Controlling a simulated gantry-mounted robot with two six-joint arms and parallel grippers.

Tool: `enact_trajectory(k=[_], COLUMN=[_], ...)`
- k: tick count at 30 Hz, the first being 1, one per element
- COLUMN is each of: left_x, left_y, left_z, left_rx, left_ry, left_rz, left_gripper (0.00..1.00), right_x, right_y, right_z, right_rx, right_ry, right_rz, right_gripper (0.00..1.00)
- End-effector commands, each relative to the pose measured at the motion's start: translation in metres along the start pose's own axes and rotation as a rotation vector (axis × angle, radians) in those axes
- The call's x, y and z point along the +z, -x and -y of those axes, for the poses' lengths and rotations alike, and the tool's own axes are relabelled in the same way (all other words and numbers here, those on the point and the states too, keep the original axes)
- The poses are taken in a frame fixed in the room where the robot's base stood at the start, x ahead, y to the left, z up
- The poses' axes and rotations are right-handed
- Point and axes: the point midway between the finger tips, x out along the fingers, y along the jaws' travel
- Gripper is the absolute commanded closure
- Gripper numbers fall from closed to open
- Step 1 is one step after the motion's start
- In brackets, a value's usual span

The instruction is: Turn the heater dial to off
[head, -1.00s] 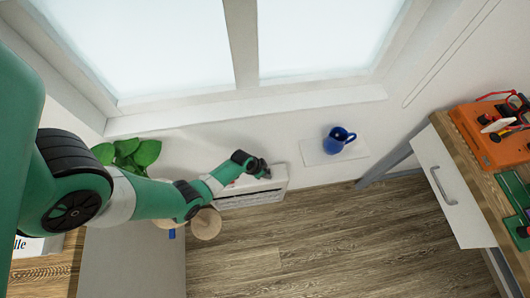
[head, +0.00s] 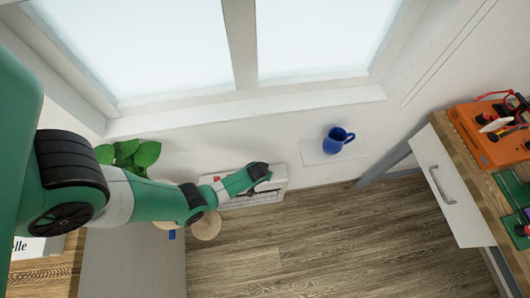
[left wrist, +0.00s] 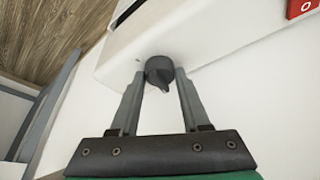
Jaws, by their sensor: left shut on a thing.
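The white heater (head: 277,182) is mounted low on the wall under the window, and my left arm covers part of it. In the left wrist view, the heater's white casing (left wrist: 215,45) bears a dark round dial (left wrist: 160,66) with a pointed tip facing the gripper's palm. My left gripper (left wrist: 160,80) has one finger on each side of the dial and is shut on it. In the head view, my left gripper (head: 263,188) is at the heater, small and dark, and the dial cannot be made out. My right gripper is not in view.
A green plant (head: 130,154) is at the left. A workbench with a drawer (head: 447,190) stands at the right.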

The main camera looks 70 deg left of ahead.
Motion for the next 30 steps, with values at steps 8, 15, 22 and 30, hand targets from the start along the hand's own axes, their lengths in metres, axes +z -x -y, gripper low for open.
enact_trajectory(k=[8, 15, 22, 30], left_x=[0.0013, 0.0016, 0.0018, 0.0010], left_y=[-0.0009, -0.0007, -0.0008, -0.0004], left_z=[-0.0005, -0.0001, 0.0000, -0.0003], left_rx=[-0.032, -0.038, -0.038, -0.037], left_ry=[0.079, 0.092, 0.092, 0.091], left_rz=[0.003, 0.004, 0.004, 0.003], left_gripper=[1.00, 1.00, 0.52, 0.24], right_x=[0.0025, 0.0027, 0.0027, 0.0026], right_y=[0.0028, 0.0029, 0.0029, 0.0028], right_z=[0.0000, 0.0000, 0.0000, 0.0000], right_rx=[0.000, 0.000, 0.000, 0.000], right_ry=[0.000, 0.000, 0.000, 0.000], right_rz=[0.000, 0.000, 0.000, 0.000], right_gripper=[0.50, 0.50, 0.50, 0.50])
